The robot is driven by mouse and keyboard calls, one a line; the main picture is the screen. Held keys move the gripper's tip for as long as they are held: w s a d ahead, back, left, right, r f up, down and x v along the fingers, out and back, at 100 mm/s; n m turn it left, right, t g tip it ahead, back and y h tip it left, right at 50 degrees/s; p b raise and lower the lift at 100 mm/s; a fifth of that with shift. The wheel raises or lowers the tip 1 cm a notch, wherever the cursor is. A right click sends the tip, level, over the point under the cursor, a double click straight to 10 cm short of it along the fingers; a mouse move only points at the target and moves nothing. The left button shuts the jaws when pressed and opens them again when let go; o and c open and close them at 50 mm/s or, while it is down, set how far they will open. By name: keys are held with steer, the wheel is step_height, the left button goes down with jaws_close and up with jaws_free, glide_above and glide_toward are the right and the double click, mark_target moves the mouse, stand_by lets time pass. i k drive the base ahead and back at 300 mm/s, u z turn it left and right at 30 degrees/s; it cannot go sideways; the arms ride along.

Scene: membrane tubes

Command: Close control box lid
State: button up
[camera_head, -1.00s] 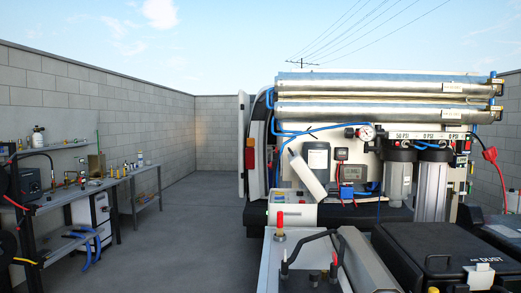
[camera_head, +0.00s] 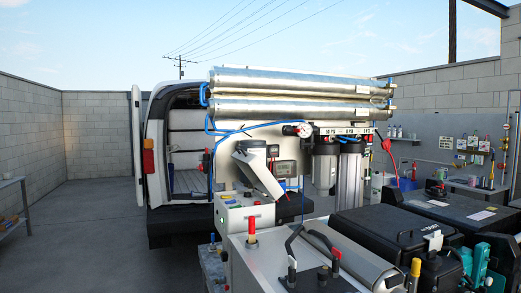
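The control box (camera_head: 244,215) looks like the low white box with a small green button on its front, at the left end of the membrane rig behind the van. A pale flat panel (camera_head: 262,173), which looks like its lid, stands raised and tilted above the box. Its hinge is too small to make out.
Two long silver membrane tubes (camera_head: 290,82) lie across the top of the rig. A metal bench top with black handles (camera_head: 290,255) and black cases (camera_head: 385,235) fill the near foreground. Open paving (camera_head: 95,220) lies left of the van (camera_head: 170,150).

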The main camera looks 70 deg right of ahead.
mark_target(252, 165)
steer(key=z, duration=0.9)
steer(key=i, duration=0.8)
steer(key=z, duration=0.85)
